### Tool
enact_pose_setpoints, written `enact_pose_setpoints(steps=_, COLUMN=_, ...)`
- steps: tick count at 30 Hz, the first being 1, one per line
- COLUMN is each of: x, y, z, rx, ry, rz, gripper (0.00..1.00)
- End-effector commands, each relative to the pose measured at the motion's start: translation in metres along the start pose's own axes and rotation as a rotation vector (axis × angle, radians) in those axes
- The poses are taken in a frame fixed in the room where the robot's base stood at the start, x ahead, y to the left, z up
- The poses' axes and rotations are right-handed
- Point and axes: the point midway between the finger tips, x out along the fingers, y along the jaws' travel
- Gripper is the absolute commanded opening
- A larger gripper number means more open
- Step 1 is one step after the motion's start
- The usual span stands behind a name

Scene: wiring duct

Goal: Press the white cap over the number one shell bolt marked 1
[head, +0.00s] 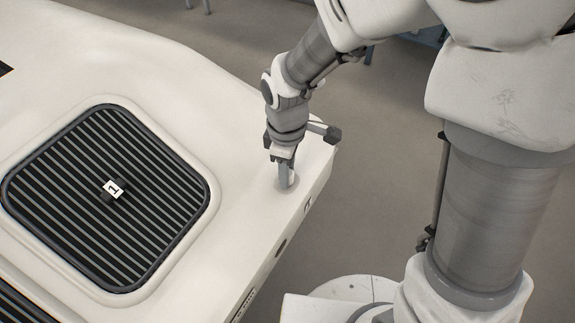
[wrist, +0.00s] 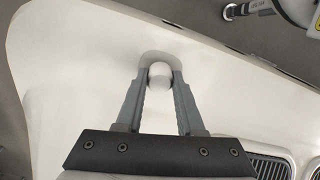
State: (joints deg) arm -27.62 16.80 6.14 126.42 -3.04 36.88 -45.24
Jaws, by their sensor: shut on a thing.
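My gripper (head: 284,178) points down at the right end of the white shell, near its edge. In the wrist view my gripper (wrist: 160,76) has its two grey fingers closed on the small round white cap (wrist: 159,68). In the head view the white cap (head: 292,180) shows only partly beside the fingers, low at the shell surface. I cannot tell whether it touches the shell. A black piece with a white label marked 1 (head: 114,188) sits on the middle of the dark slatted grille, well left of my gripper. The bolt itself cannot be made out.
The white shell (head: 215,112) has a raised rim around the slatted grille (head: 150,235). Bare, smooth shell lies between the grille and my gripper. The shell's edge drops off to the floor (head: 395,170) on the right. Another dark grille (head: 18,305) shows at the lower left.

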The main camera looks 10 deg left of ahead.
Motion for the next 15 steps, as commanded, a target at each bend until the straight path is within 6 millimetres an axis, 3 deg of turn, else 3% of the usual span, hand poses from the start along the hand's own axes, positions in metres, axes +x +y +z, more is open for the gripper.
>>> enact_pose_setpoints(steps=9, x=0.0088, y=-0.0001, z=0.0001, rx=0.000, ry=0.000, rz=0.000, gripper=0.00)
enact_pose_setpoints(steps=10, x=0.0081, y=-0.0001, z=0.0001, rx=0.000, ry=0.000, rz=0.000, gripper=0.41)
enact_pose_setpoints(steps=15, x=0.0078, y=-0.0001, z=0.0001, rx=0.000, ry=0.000, rz=0.000, gripper=0.71)
